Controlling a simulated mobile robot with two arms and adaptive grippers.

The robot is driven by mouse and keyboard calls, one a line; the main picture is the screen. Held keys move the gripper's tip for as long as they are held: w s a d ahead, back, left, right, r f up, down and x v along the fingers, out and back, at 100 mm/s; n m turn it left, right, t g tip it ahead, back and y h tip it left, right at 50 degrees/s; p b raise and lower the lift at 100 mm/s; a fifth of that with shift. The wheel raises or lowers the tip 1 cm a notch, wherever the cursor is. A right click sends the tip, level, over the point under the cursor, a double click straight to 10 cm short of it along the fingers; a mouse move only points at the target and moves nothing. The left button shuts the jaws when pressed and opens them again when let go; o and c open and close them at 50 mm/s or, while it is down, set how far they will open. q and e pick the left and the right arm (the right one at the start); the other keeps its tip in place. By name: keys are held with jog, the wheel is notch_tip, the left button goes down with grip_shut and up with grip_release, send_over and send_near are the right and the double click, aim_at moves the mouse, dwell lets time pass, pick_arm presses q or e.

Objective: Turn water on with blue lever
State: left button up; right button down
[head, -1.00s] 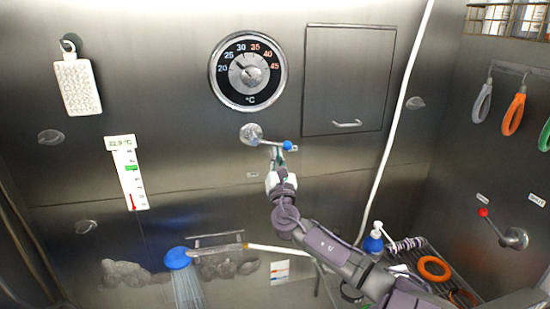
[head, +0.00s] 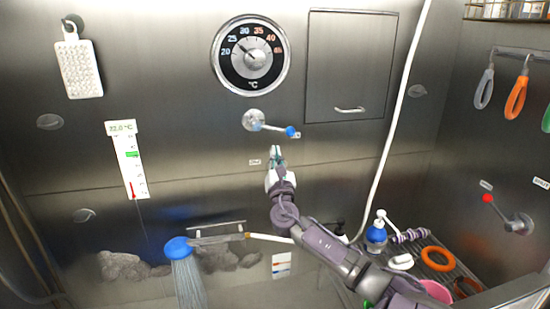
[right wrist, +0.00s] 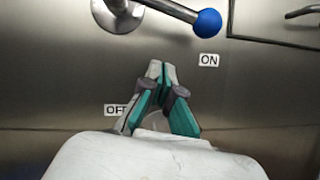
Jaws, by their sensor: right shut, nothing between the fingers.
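The blue-tipped lever (head: 291,132) sits on a round wall mount (head: 253,119) and points right, slightly down. In the right wrist view its blue ball (right wrist: 207,22) is at the top, just above the ON label (right wrist: 208,60). The OFF label (right wrist: 115,110) is lower left, partly covered by my gripper. My right gripper (head: 277,150) is shut and empty, below the lever and apart from it; its fingertips also show in the right wrist view (right wrist: 162,70). Water streams from the blue shower head (head: 178,248). My left gripper is not in view.
A temperature dial (head: 250,56) is above the lever, with a closed cabinet door (head: 350,65) to its right. A white hose (head: 400,110) runs down the wall. A red-tipped lever (head: 488,198) is on the right wall. A rack at lower right holds a blue bottle (head: 376,236) and an orange ring (head: 437,258).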

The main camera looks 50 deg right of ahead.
jog(key=b+v, duration=0.2)
jog(key=v, duration=0.7)
jog(key=shift+s+a, duration=0.2)
jog(key=shift+s, duration=0.05)
